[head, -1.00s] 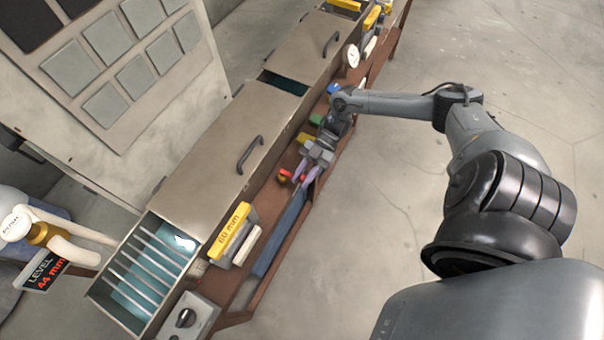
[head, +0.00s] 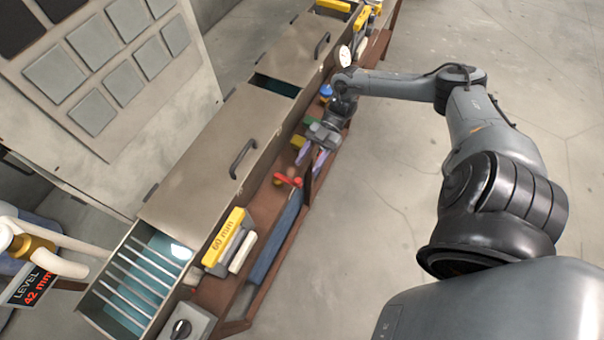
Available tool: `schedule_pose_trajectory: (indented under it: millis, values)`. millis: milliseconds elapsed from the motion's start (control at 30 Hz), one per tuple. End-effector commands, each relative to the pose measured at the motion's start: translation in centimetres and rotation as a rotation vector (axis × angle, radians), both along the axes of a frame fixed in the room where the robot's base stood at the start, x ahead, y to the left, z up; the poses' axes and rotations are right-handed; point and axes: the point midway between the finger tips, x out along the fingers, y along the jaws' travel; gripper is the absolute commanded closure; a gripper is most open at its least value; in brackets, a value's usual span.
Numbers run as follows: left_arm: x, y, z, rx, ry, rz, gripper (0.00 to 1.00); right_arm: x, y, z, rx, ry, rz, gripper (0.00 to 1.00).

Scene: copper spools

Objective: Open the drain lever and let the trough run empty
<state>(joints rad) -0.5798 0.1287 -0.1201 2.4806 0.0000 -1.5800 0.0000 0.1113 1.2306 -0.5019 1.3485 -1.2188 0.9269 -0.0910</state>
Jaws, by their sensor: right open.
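The red drain lever (head: 288,181) sits on the side of the long metal trough (head: 205,165), above a blue-grey pipe (head: 277,238). The lever lies crosswise to this pipe. My right gripper (head: 311,161) is open, its purple fingers apart and empty, just beyond the lever and clear of it. The level display (head: 38,288) at the lower left reads 42 mm. Blue liquid (head: 150,262) shows under the bars at the trough's near end. My left gripper is out of view.
A grey box with a black knob (head: 181,329) is at the bottom. Blue, green and yellow parts lie around my right gripper. The floor at right is open.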

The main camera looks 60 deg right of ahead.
Motion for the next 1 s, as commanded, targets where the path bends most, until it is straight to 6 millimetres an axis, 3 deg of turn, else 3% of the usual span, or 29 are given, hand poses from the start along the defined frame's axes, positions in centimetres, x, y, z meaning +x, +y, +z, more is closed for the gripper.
schedule_pose_trajectory:
  millis: [100, 333, 1000]
  values:
    - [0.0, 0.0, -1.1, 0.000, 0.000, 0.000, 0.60, -0.1, -1.8, 0.4, -0.003, -0.001, -0.001, 0.52]
    - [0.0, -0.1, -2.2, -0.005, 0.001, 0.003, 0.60, -0.4, -3.6, 1.3, -0.001, 0.000, 0.000, 0.52]
    - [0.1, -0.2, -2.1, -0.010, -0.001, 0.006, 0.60, -0.5, -3.9, 1.6, 0.000, 0.000, 0.000, 0.52]
